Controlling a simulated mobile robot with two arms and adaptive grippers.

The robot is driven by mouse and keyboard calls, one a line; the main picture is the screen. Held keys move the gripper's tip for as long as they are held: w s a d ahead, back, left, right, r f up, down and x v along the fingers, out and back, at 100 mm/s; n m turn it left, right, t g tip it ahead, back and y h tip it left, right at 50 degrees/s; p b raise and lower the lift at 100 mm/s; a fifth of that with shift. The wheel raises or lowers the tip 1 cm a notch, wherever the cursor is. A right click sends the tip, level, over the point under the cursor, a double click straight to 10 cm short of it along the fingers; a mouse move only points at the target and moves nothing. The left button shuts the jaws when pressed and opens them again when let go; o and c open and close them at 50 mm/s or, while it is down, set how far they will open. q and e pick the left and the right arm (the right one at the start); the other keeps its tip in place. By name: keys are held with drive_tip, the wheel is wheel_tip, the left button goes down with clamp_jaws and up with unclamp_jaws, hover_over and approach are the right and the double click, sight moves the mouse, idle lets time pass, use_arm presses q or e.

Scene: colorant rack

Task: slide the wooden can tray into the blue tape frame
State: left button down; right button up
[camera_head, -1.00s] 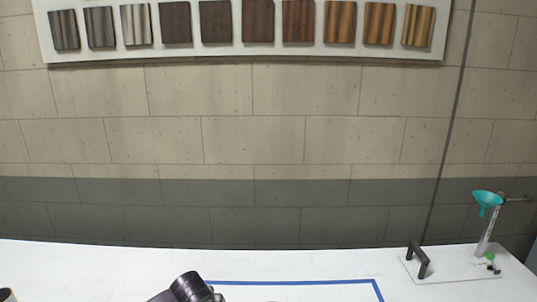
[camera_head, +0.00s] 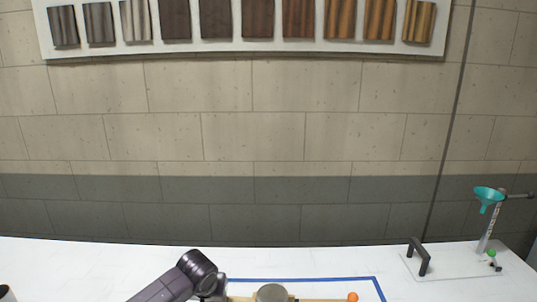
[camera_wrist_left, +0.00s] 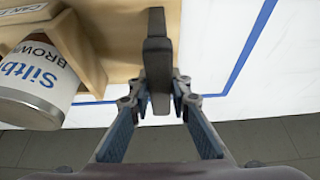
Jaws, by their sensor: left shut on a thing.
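The wooden can tray (camera_wrist_left: 112,45) fills the upper left of the left wrist view. A can with a white label (camera_wrist_left: 38,75) sits in it. A sliver of the tray and a round can top (camera_head: 272,293) show at the bottom of the head view. My left gripper (camera_wrist_left: 157,90) is shut on the tray's dark handle (camera_wrist_left: 158,58). The blue tape frame (camera_head: 300,280) shows its far and right lines behind and beside the tray. A tape corner (camera_wrist_left: 226,94) lies to the right of the handle, with bare white table between. My right gripper is not in view.
A small orange ball (camera_head: 353,297) shows near the right tape line. A plate with a black handle (camera_head: 418,257) and a teal funnel stand (camera_head: 489,197) are at the right. A dark cylinder (camera_head: 7,293) is at the left edge. The white table (camera_head: 100,262) is clear between.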

use_arm(q)
drive_tip(key=shift+w, duration=0.35)
